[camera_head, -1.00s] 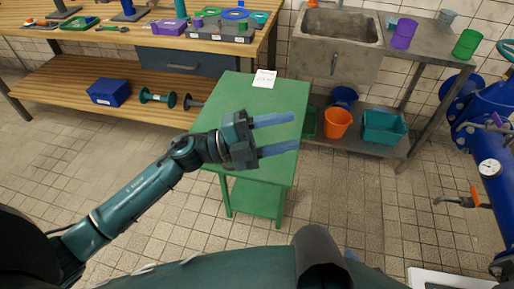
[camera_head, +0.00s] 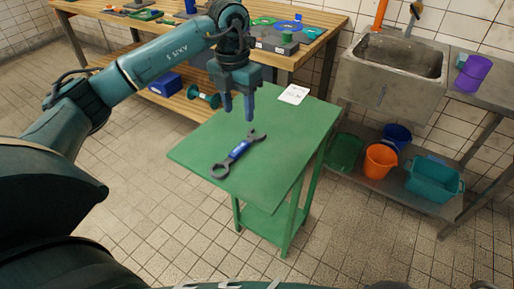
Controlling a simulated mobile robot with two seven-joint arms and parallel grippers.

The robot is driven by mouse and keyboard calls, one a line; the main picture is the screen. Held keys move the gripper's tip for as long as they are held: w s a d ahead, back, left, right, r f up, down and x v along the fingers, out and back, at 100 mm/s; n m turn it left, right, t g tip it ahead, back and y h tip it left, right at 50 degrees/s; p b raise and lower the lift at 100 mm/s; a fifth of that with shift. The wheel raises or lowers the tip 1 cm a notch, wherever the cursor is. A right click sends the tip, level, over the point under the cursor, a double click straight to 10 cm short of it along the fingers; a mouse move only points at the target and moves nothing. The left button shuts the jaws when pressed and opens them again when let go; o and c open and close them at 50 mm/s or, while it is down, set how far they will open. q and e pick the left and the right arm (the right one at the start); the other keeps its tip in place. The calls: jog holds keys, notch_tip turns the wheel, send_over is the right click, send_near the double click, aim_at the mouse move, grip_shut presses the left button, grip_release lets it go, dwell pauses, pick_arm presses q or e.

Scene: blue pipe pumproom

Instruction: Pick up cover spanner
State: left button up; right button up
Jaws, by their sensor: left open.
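The cover spanner (camera_head: 239,152) lies flat on the green table (camera_head: 285,165). It has dark grey ends and a blue middle grip, and it runs from lower left to upper right. My left gripper (camera_head: 238,116) is open and empty above the table, with its fingers pointing down. In the picture its fingertips are just above the spanner's upper end, apart from it. My right gripper is not in view.
A white paper (camera_head: 293,94) lies at the table's far corner. A wooden workbench (camera_head: 319,46) with tools stands behind. A metal sink (camera_head: 391,75) is at the right, with an orange bucket (camera_head: 380,160) and a teal tub (camera_head: 433,180) on its lower shelf.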

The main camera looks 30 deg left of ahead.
pick_arm(q)
send_over(239, 148)
jog(key=shift+y, duration=0.3)
jog(key=f, duration=0.6)
jog(key=shift+a+f, duration=0.25)
jog(key=shift+a, duration=0.05)
jog(key=shift+d+f, duration=0.15)
jog(key=shift+f, duration=1.4)
jog(key=shift+d+f, duration=0.15)
jog(key=shift+f, duration=1.4)
grip_shut()
